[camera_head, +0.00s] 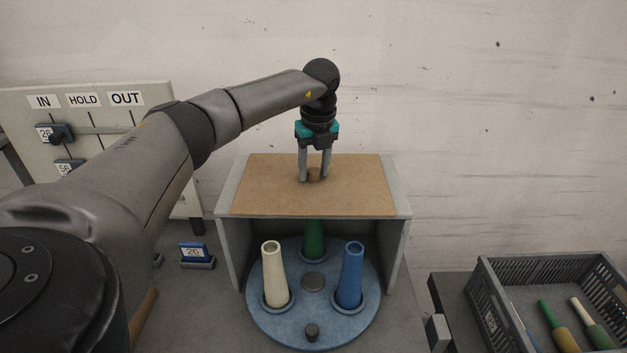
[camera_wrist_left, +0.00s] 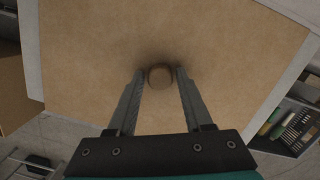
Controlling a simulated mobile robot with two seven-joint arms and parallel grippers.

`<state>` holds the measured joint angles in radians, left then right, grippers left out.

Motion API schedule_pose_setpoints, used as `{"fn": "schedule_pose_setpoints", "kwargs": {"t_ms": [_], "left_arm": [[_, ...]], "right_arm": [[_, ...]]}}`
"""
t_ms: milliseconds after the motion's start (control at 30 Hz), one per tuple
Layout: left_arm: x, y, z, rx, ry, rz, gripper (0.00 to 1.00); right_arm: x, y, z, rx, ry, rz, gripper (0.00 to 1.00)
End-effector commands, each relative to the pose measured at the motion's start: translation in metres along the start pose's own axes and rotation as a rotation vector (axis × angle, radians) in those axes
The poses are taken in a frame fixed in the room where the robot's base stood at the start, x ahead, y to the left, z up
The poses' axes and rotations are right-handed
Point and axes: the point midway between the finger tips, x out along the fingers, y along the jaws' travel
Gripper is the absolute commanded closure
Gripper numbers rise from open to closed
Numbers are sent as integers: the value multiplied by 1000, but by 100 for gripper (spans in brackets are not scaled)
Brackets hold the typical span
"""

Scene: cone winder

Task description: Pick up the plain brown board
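The plain brown board (camera_head: 265,185) lies flat on top of a grey housing (camera_head: 399,190), like a lid. A small brown round knob (camera_head: 314,174) stands up from the board's middle; it also shows in the left wrist view (camera_wrist_left: 160,76). My left gripper (camera_head: 315,179) points straight down at the board, one finger on each side of the knob. The fingertips are close to the board's surface. Whether the fingers press on the knob or leave thin gaps is not clear. My right gripper is not in view.
Below the board, inside the open-fronted housing, a blue disc (camera_head: 313,329) carries a cream cone (camera_head: 274,272), a blue cone (camera_head: 351,272) and a green cone (camera_head: 314,240). A labelled IN/HOLD/OUT panel (camera_head: 100,125) stands left.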

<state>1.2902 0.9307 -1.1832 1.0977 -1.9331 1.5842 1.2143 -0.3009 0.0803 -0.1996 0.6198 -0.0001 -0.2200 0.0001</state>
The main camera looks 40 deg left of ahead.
Motion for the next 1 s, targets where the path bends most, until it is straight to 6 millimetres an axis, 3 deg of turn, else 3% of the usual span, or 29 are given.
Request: {"fn": "schedule_pose_setpoints", "kwargs": {"t_ms": [33,433,1000], "left_arm": [[0,0,0,0,0,0,56],[0,0,0,0,0,-1,100],[-8,-1,2,-1,-1,-3,100]], "right_arm": [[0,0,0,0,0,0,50],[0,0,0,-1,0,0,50],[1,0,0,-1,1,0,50]]}}
